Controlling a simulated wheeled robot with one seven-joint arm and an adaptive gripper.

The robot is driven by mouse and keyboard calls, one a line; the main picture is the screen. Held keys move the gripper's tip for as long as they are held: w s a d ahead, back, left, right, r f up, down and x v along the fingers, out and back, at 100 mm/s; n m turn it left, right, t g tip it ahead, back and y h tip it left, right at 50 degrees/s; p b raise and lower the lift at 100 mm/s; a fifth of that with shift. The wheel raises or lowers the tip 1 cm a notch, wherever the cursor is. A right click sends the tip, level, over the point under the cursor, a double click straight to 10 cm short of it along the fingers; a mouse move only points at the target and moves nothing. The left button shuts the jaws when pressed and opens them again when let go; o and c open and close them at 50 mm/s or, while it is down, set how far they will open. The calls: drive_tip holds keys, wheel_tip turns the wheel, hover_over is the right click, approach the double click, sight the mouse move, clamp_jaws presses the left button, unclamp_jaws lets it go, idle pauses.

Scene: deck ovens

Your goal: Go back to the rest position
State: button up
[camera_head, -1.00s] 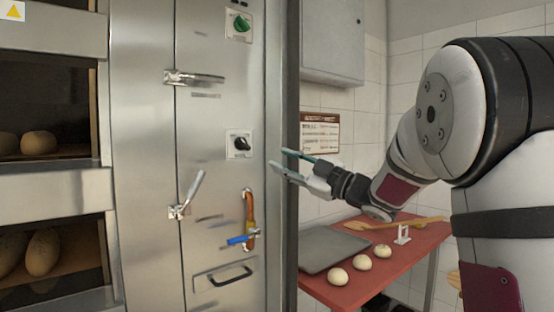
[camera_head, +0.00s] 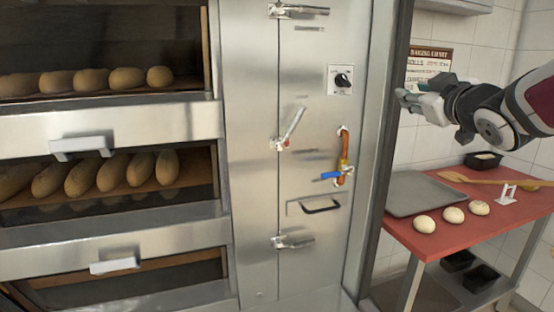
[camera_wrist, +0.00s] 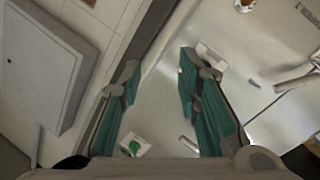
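My gripper (camera_head: 404,97) is at the upper right in the head view, raised in front of the right edge of the steel oven front (camera_head: 255,150). It is above the tray and the red table. In the wrist view the two green-padded fingers (camera_wrist: 158,80) are spread apart with nothing between them. My gripper appears clear of the panel; the exact gap cannot be told.
Oven decks with loaves (camera_head: 110,173) are open at the left. A handle (camera_head: 320,206) and an orange pipe with a blue lever (camera_head: 330,176) stick out from the panel. The red table (camera_head: 441,240) holds a grey tray (camera_head: 420,190), dough balls (camera_head: 453,214) and a wooden peel (camera_head: 490,182).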

drive_tip(key=s+a+f+m+g+p, duration=0.1)
drive_tip(key=s+a+f+m+g, duration=0.1)
drive_tip(key=s, duration=1)
drive_tip(key=s+a+f+m+g+p, duration=0.2)
drive_tip(key=s+a+f+g, duration=0.3)
drive_tip(key=s, duration=0.8)
drive_tip(key=s+a+f+m+g+p, duration=0.2)
drive_tip(key=s+f+g, duration=0.4)
drive_tip(key=s+f, duration=0.4)
drive_tip(key=s+a, duration=0.1)
drive_tip(key=s, duration=0.2)
drive_tip(key=shift+s+a+m+g, duration=0.2)
drive_tip(key=shift+m+g, duration=0.1)
drive_tip(key=shift+g, duration=0.1)
